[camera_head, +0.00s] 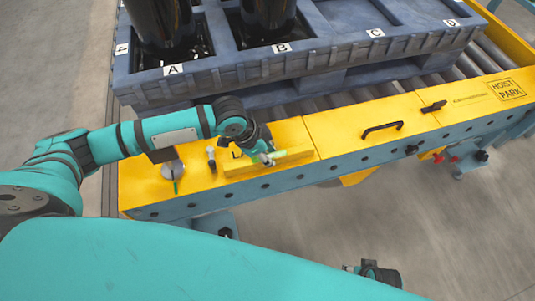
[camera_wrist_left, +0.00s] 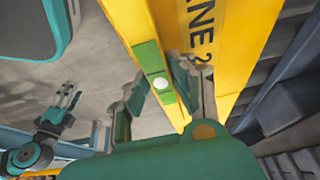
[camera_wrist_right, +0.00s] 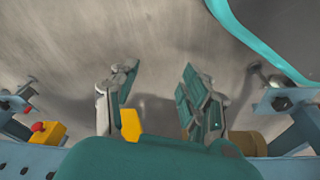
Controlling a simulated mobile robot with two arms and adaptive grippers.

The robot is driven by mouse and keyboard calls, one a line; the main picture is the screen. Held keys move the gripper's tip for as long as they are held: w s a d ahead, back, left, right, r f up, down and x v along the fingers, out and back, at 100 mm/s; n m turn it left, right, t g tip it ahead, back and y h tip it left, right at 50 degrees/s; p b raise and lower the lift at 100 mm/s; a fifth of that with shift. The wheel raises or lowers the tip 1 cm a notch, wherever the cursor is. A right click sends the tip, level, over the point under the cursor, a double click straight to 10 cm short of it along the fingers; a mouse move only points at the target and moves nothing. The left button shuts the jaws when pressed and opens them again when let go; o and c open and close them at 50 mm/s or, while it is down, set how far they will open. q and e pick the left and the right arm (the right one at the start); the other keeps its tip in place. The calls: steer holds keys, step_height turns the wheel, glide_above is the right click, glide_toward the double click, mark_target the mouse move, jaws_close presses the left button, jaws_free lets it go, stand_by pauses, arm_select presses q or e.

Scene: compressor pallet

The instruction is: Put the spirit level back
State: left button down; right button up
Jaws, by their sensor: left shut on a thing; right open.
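The spirit level is a long yellow bar (camera_head: 298,157) with a green middle. It lies along the near side of the yellow rail top, but I cannot tell whether it touches the surface below. In the left wrist view the level (camera_wrist_left: 145,50) shows green parts around a white round spot, between the fingers. My left gripper (camera_head: 264,157) is shut on its middle from above; its fingers also show in the left wrist view (camera_wrist_left: 157,80). My right gripper (camera_wrist_right: 160,95) is open and empty over the floor, low at the front in the head view (camera_head: 372,271).
A blue pallet (camera_head: 215,73) with dark cylinders at positions A and B stands on rollers behind the rail. A round grey disc (camera_head: 172,168) sits left on the yellow rail top. A black handle (camera_head: 382,130) and a dark latch (camera_head: 433,107) stand to the right.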

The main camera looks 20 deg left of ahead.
arm_select(q)
steer(key=c, duration=1.1)
jaws_free()
steer(key=shift+f, duration=0.1)
steer(key=shift+r, duration=0.2)
steer(key=p+v, duration=0.3)
steer(key=v, duration=0.8)
steer(key=shift+a+r, duration=0.2)
steer(key=shift+r, duration=0.15)
arm_select(e)
steer(key=s+f, duration=0.5)
steer(key=f, duration=0.3)
steer(key=shift+d+g, duration=0.3)
steer(key=shift+d, duration=0.05)
arm_select(q)
steer(key=shift+s, duration=0.2)
arm_select(e)
steer(key=shift+f, duration=0.1)
